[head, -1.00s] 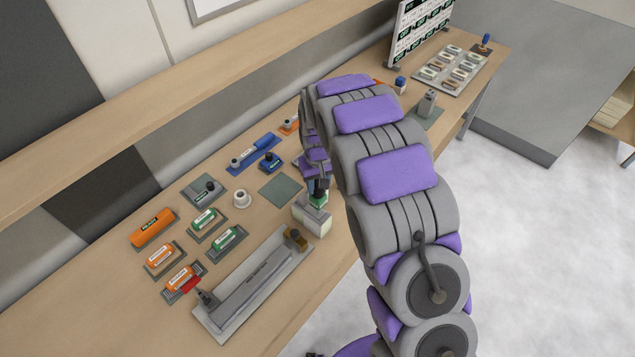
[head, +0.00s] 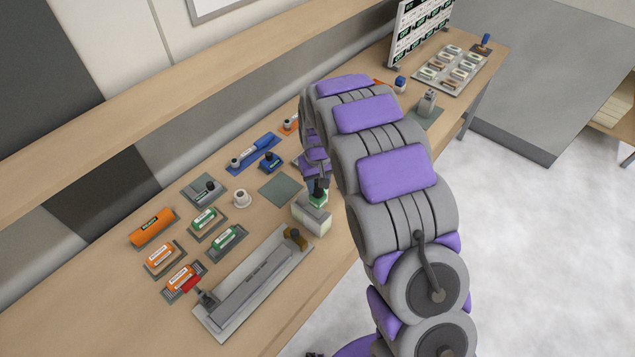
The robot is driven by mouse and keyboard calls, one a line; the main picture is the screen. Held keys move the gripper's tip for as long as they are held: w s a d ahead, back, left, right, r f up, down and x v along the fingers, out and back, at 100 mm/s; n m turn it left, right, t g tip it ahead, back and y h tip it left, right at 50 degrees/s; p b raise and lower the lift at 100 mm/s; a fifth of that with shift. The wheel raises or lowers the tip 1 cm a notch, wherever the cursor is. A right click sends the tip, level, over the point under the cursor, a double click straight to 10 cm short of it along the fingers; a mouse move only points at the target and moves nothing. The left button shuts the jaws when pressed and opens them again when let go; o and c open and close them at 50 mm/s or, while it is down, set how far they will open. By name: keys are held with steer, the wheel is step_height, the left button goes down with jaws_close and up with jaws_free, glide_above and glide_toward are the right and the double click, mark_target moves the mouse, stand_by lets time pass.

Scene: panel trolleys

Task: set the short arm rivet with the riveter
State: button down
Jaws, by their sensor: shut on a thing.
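My gripper (head: 318,187) is at the middle of the bench, pointing down and partly hidden by my arm. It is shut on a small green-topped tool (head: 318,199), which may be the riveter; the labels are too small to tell. The tool is at the top of a pale grey block (head: 312,220); I cannot tell whether they are one piece or only touching. A long grey bar (head: 255,280) lies in a light tray (head: 222,333) at the near edge, with a brown and dark piece at its right end and a red one at its left. I cannot single out the short arm rivet.
Orange (head: 152,229) and green (head: 205,219) labelled items stand left, with a white cup (head: 242,199) and blue tools (head: 258,148) behind. A dark green mat (head: 281,190) is bare. A tray of small parts (head: 452,72) and a sign board (head: 418,30) are at the far end.

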stand_by(0.5)
steer(key=shift+w+r, duration=0.1)
steer(key=shift+r, duration=0.45)
steer(key=shift+r+p, duration=0.3)
steer(key=shift+r, duration=1.15)
steer(key=shift+r+p, duration=0.6)
steer(key=shift+r, duration=2.35)
steer(key=shift+d+f, duration=0.1)
steer(key=shift+f, duration=0.05)
